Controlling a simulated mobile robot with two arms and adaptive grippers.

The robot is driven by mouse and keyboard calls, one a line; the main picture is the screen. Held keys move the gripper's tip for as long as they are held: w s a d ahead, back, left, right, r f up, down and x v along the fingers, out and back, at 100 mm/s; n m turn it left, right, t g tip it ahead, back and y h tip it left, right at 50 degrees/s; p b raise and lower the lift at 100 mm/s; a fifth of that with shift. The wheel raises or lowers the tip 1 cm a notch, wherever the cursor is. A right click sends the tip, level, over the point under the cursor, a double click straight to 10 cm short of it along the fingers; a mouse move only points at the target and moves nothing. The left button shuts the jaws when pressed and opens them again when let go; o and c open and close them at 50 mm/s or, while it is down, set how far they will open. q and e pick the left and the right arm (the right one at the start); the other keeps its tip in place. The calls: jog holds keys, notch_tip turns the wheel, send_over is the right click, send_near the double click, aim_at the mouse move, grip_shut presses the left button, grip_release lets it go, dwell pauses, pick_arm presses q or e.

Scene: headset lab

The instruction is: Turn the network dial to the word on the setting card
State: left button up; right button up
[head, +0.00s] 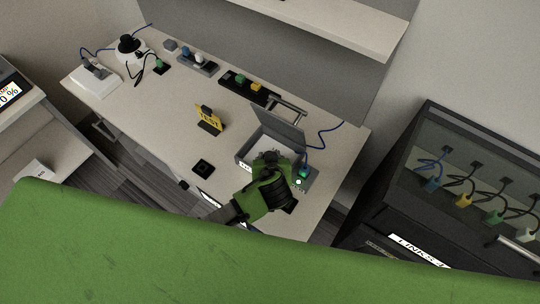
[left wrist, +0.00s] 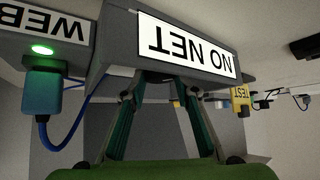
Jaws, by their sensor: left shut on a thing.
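A grey box (head: 247,158) with its lid (head: 281,129) raised stands near the right end of the table. Its front label reads NO NET in the left wrist view (left wrist: 187,45), upside down there. My left gripper (head: 270,178) is at the box, its fingers (left wrist: 162,90) reaching over the edge by the label. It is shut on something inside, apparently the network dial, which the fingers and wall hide. A yellow card (head: 208,116) reading TEST stands upright left of the box; it also shows in the left wrist view (left wrist: 240,98). My right gripper is out of view.
Right of the box, a unit labelled WEB (left wrist: 50,22) has a lit green light and a blue-green plug (left wrist: 43,95). A plug strip (head: 247,87) lies behind. A dark cabinet (head: 440,190) stands right of the table. The table's middle left is clear.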

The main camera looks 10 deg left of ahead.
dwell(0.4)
pick_arm(q)
jog(key=o, duration=1)
jog(key=shift+o, duration=0.5)
jog(key=shift+w, duration=0.1)
jog(key=v, duration=1.2)
jog(key=shift+a+f, duration=0.1)
jog(key=shift+a, duration=0.1)
